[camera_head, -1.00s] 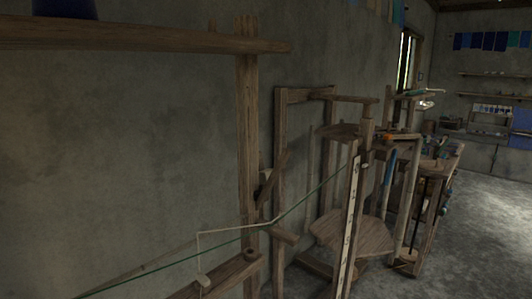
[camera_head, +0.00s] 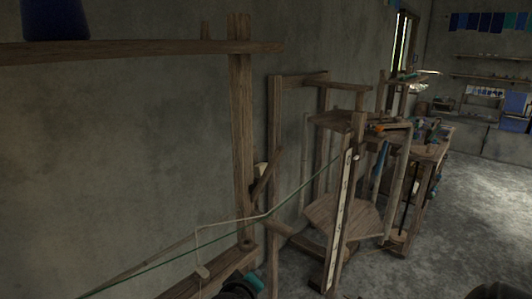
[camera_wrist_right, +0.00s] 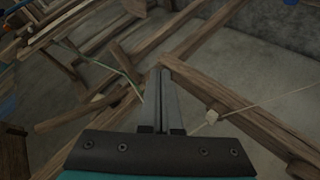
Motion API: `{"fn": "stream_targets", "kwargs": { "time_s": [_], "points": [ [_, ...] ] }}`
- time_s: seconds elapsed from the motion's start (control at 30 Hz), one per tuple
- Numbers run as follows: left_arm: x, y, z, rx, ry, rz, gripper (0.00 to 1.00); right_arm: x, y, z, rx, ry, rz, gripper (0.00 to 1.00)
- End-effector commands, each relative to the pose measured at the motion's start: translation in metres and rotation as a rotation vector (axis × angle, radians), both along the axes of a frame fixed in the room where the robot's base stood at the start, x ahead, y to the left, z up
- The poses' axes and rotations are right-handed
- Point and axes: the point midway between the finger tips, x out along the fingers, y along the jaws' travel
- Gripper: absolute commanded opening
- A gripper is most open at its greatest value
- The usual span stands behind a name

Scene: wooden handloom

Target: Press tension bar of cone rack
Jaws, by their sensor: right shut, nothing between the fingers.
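The cone rack's wooden post (camera_head: 242,130) stands against the wall at left. A short slanted wooden piece (camera_head: 268,175) is on the post's right side. I cannot tell which part is the tension bar. Green yarn (camera_head: 310,184) runs past the bar. My left gripper is not in view.
A shelf beam (camera_head: 120,49) with a blue cone (camera_head: 55,20) crosses at upper left. A low wooden beam (camera_head: 215,275) runs below the bar. A wooden stand (camera_head: 340,210) with a holed pale strip is at centre right. Open floor (camera_head: 460,220) lies at right.

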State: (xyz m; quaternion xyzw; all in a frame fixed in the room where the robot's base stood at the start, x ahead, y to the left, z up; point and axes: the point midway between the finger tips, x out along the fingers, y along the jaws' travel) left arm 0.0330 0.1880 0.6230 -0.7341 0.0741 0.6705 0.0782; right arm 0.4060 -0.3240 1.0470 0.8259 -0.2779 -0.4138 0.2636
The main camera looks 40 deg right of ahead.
Motion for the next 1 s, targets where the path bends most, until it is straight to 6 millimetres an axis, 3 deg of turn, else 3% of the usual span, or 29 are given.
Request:
{"fn": "stream_targets", "kwargs": {
  "time_s": [0.03, 0.23, 0.53, 0.73, 1.0],
  "points": [
    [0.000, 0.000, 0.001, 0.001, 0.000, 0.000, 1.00, 0.015, -0.010, 0.018, -0.057, -0.032, -0.023, 0.00],
    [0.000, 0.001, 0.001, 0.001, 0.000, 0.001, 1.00, 0.061, -0.043, 0.089, -0.303, -0.121, -0.107, 0.00],
    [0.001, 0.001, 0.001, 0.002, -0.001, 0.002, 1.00, 0.111, -0.060, 0.189, -0.612, -0.184, -0.172, 0.00],
    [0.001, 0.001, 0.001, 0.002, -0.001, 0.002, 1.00, 0.124, -0.060, 0.220, -0.707, -0.192, -0.184, 0.00],
    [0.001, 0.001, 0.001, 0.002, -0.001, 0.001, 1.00, 0.126, -0.059, 0.225, -0.724, -0.194, -0.187, 0.00]
  ]
}}
